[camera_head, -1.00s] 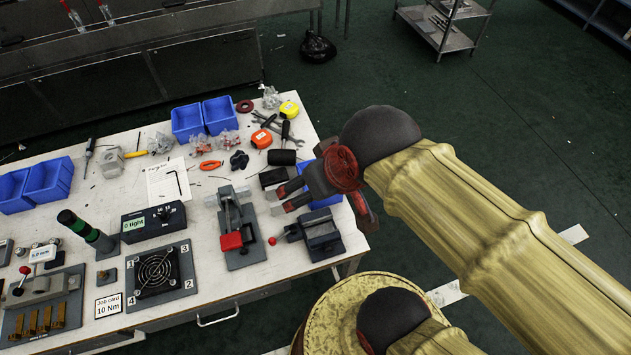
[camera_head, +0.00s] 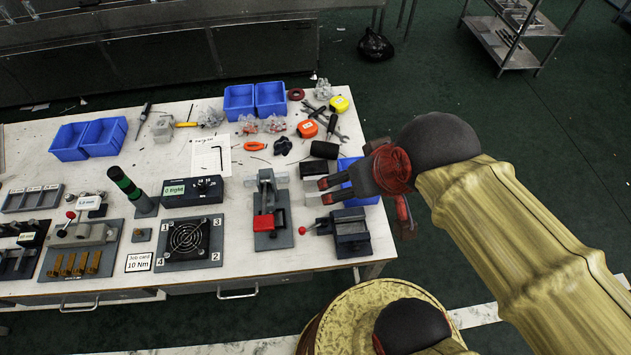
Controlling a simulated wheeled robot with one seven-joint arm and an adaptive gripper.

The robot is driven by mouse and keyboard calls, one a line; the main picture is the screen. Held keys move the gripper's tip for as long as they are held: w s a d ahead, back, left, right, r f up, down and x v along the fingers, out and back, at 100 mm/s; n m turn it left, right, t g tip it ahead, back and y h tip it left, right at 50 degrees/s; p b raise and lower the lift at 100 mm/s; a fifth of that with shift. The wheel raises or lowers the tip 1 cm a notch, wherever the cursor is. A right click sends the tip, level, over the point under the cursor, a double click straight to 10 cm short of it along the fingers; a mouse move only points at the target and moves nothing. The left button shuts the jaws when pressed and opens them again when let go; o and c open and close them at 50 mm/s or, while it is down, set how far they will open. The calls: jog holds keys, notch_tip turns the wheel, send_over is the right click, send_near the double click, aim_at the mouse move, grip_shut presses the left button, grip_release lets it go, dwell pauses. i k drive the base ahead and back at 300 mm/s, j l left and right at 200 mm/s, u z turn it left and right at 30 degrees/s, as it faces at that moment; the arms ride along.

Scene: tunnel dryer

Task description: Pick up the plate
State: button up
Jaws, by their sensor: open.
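Several flat pieces on the workbench could be the plate, and I cannot tell which is meant. A small grey square plate (camera_head: 142,234) with a darker middle lies left of a fan. A larger dark grey plate (camera_head: 207,258) carries the black fan (camera_head: 188,238) and the numbers 1 to 4. My gripper (camera_head: 323,191) is open, above the bench's right part, beside the grey vise (camera_head: 350,232). Nothing shows between its fingers. Both plates are well to its left, apart from it.
The red-handled toggle clamp (camera_head: 269,208) stands between the fan plate and my gripper. A black box (camera_head: 192,190) and a green-banded post (camera_head: 132,188) stand behind the plates. Blue bins (camera_head: 70,142) and loose tools lie further back. A job card (camera_head: 138,262) lies in front.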

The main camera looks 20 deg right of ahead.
aim_at(310, 183)
jog(key=i+j+z, duration=0.1)
jog(key=j+z, duration=0.15)
jog(key=z, duration=0.15)
jog(key=i+j+z, duration=0.1)
jog(key=j+z, duration=0.25)
jog(key=l, duration=0.15)
